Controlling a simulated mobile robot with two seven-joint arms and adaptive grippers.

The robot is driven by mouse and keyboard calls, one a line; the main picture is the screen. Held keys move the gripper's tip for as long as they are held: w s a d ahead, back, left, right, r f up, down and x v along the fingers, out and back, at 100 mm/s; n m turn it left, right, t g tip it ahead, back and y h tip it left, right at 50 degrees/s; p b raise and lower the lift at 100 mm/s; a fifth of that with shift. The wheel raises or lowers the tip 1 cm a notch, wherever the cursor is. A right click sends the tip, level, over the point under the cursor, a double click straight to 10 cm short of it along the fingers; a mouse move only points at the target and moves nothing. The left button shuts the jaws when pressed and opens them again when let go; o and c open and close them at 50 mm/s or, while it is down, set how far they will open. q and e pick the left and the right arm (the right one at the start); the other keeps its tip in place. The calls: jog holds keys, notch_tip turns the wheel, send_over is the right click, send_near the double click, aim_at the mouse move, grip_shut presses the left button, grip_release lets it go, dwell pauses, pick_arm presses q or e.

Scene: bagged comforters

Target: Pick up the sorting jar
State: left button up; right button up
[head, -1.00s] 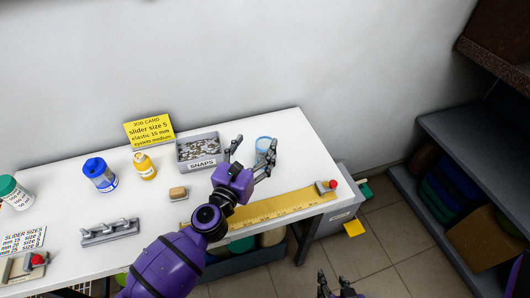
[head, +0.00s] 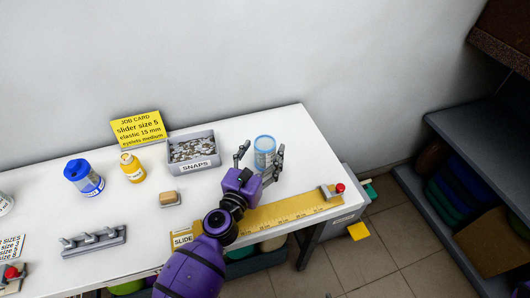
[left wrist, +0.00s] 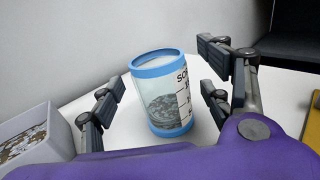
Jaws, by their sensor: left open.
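The sorting jar (head: 264,151) is a clear jar with blue bands at top and bottom, standing upright at the right end of the white table. In the left wrist view the jar (left wrist: 162,98) has a printed label on its right side and grey pieces inside. My left gripper (head: 260,160) is open, with its fingers on either side of the jar's near side. In the left wrist view its fingers (left wrist: 165,88) stand left and right of the jar, with gaps. My right gripper is not in view.
A grey snaps bin (head: 192,148) stands just left of the jar. A yellow ruler (head: 282,213) with a red-knobbed slider (head: 333,191) lies along the front edge.

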pick_arm(q)
jog(key=shift+x, duration=1.1)
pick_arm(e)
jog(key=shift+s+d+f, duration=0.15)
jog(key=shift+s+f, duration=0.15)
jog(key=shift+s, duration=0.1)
